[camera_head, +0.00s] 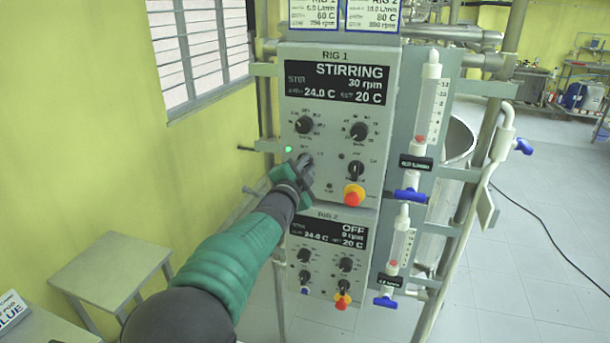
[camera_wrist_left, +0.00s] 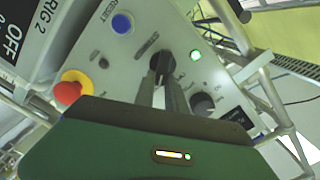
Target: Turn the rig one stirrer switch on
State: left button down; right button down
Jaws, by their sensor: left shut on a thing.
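The rig one panel (camera_head: 335,110) faces me in the head view. Its display (camera_head: 340,83) reads STIRRING, 30 rpm. My left gripper (camera_head: 305,166) is at the stirrer switch on the panel's lower left and mostly covers it. In the wrist view the two dark fingers (camera_wrist_left: 164,92) are shut on the black stirrer switch knob (camera_wrist_left: 160,62). A green lamp (camera_head: 288,149) beside the switch is lit; it also glows in the wrist view (camera_wrist_left: 195,55). My right gripper is not in view.
The rig two panel (camera_head: 325,262) below reads OFF, 0 rpm. A red and yellow emergency stop (camera_head: 353,194) sits right of my gripper. Flowmeters with blue valves (camera_head: 411,194) stand further right. A metal stool (camera_head: 112,268) is at lower left.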

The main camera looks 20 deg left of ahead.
pick_arm(q)
jog(key=shift+d+f+m, duration=0.1)
jog(key=shift+f+m, duration=0.15)
jog(key=shift+m, duration=0.05)
jog(key=c, duration=1.4)
grip_release()
jog(key=shift+r, duration=0.1)
jog(key=s+b, duration=0.2)
jog(key=s, duration=0.3)
jog(key=s+b, duration=0.2)
jog(key=s, duration=0.4)
jog(key=s+b, duration=0.1)
jog(key=s, duration=0.4)
jog(key=shift+s+a+b, duration=0.25)
jog(key=shift+s+b, duration=0.1)
jog(key=shift+b, duration=0.05)
